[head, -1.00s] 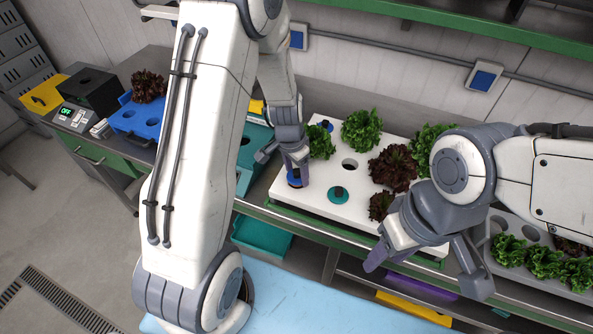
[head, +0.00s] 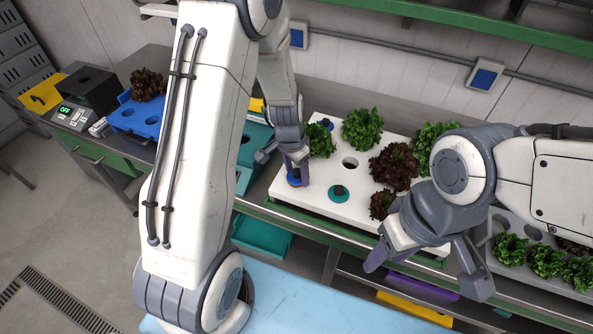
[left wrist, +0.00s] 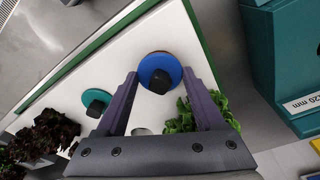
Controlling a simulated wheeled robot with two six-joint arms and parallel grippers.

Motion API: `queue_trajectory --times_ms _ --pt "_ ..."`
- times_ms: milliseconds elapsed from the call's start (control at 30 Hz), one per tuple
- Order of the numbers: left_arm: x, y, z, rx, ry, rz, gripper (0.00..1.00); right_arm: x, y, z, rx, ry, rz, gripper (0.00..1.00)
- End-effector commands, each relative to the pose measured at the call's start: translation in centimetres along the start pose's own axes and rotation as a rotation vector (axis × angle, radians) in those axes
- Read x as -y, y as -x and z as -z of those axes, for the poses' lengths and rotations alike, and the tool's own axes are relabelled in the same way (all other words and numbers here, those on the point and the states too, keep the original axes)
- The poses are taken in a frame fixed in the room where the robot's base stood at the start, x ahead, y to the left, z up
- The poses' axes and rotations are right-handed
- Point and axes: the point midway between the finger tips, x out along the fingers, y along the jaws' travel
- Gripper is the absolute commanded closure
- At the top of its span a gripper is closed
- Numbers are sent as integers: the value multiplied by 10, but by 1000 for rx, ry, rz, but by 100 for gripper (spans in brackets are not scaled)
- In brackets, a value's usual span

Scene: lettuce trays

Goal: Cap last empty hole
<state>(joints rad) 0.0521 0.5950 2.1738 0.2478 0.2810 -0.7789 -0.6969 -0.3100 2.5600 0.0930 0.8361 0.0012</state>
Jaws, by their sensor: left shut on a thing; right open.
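The cap also shows under the fingers in the head view (head: 294,182). I cannot tell whether it is seated or just above the tray, and any hole beneath it is hidden. A teal cap (head: 338,195) with a black knob sits to its right on the tray. An open hole (head: 350,163) shows behind the teal cap. My right gripper (head: 418,268) is open and empty in front of the tray's right part.
Green lettuce (head: 361,128) and dark red lettuce (head: 394,167) stand in the white tray. Another blue cap (head: 327,124) is at its back left. A grey tray (head: 572,286) with lettuces is at the right. A teal bin (head: 255,147) stands left of the white tray.

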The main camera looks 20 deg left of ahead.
Motion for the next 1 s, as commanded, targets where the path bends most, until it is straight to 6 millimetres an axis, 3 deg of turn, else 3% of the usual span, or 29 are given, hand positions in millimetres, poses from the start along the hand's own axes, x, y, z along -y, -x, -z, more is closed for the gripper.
queue_trajectory --times_ms 1000 --pt "0 -8 -1 0 0 0 81 -1 -8 0 0 0 0 50"
